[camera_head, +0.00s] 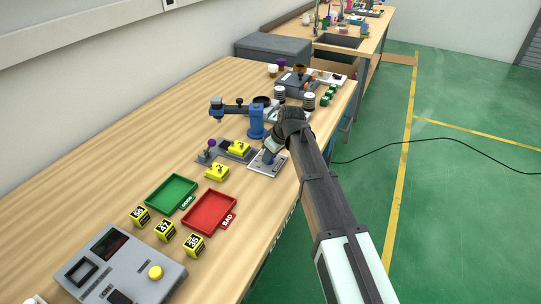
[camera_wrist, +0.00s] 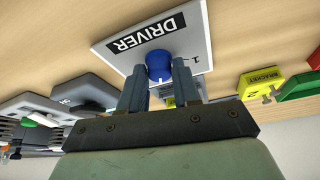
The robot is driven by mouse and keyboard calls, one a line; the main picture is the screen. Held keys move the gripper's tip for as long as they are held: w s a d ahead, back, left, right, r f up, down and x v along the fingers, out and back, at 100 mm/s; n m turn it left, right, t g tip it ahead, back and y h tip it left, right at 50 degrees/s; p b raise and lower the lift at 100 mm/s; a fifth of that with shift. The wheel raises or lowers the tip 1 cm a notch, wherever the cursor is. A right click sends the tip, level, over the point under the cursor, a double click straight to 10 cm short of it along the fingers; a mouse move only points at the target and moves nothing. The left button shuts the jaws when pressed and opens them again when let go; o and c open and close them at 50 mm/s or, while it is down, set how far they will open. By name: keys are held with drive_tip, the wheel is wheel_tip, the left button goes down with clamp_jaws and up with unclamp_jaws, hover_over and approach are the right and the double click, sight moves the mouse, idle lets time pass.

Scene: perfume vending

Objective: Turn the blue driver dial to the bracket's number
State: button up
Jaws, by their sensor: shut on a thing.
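The driver panel is a white plate (camera_head: 262,168) near the table's right edge; the wrist view shows its black DRIVER label (camera_wrist: 148,33). The blue driver dial (camera_wrist: 160,64) stands on this plate. My gripper (camera_wrist: 158,72) is shut on the dial, one finger on each side; it also shows over the plate in the head view (camera_head: 268,154). The fingers hide much of the dial and panel markings, so its setting cannot be read. A yellow bracket block (camera_wrist: 262,82) reads BRACKET and 2. Two yellow blocks (camera_head: 239,148) and (camera_head: 217,172) stand left of the plate, each seemingly marked 2.
A blue press-like device (camera_head: 257,122) stands just behind the plate. A green tray (camera_head: 171,193) and a red BAD tray (camera_head: 209,213) lie in front, with several numbered yellow cubes (camera_head: 165,230) and a grey console (camera_head: 120,270). The table's left side is bare.

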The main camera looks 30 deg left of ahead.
idle(0.4)
drive_tip(key=o, duration=1)
drive_tip(key=v, duration=1.3)
drive_tip(key=shift+d+r, duration=0.15)
drive_tip(key=shift+r, duration=0.2)
